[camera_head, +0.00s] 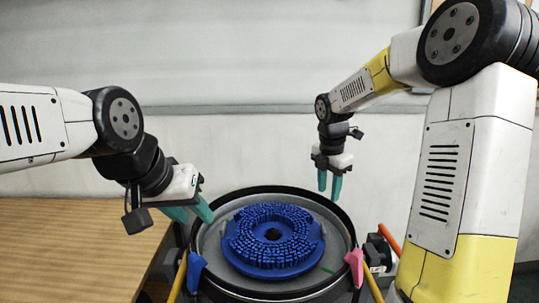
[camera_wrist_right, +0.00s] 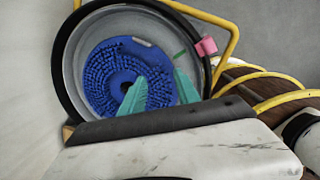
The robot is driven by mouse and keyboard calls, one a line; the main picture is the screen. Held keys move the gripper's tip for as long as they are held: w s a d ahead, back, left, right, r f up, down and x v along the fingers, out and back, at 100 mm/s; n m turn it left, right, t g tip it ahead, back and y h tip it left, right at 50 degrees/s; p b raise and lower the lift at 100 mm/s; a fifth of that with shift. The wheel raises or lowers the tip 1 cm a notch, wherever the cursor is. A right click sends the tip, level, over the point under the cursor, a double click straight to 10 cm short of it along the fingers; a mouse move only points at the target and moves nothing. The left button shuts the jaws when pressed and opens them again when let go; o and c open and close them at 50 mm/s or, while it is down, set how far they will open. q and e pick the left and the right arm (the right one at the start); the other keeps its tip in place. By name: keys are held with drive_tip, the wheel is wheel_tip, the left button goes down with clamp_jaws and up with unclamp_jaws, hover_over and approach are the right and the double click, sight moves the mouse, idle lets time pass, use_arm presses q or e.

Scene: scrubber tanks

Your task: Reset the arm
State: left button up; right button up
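My left gripper (camera_head: 197,219) has teal fingers, a small gap apart with nothing seen between them. It is at the left rim of a round grey tank (camera_head: 208,248), tilted down. My right gripper (camera_head: 329,197) points down above the back right rim of the tank. Its two teal fingers are apart and empty; in the right wrist view the open fingers (camera_wrist_right: 160,98) show in front of the tank. A blue round brush (camera_head: 272,236) with a dark centre hole lies inside the tank, bristles up. It also shows in the right wrist view (camera_wrist_right: 110,72).
A wooden table (camera_head: 75,245) is at the left. A blue clip (camera_head: 195,271) and a pink clip (camera_head: 354,266) are at the tank's front sides, near yellow bars (camera_head: 372,284). A pale wall (camera_head: 250,150) stands behind.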

drive_tip(key=s+a+r+m+t+y, duration=0.1)
drive_tip(key=s+r+m, duration=0.3)
drive_tip(key=s+m, duration=0.8)
drive_tip(key=s+a+r+m+t+y, duration=0.2)
drive_tip(key=s+r+m+t, duration=0.1)
drive_tip(key=s+m, duration=0.9)
drive_tip(key=shift+s+r+t, duration=0.2)
drive_tip(key=shift+r+t, duration=0.1)
drive_tip(key=shift+r, duration=0.35)
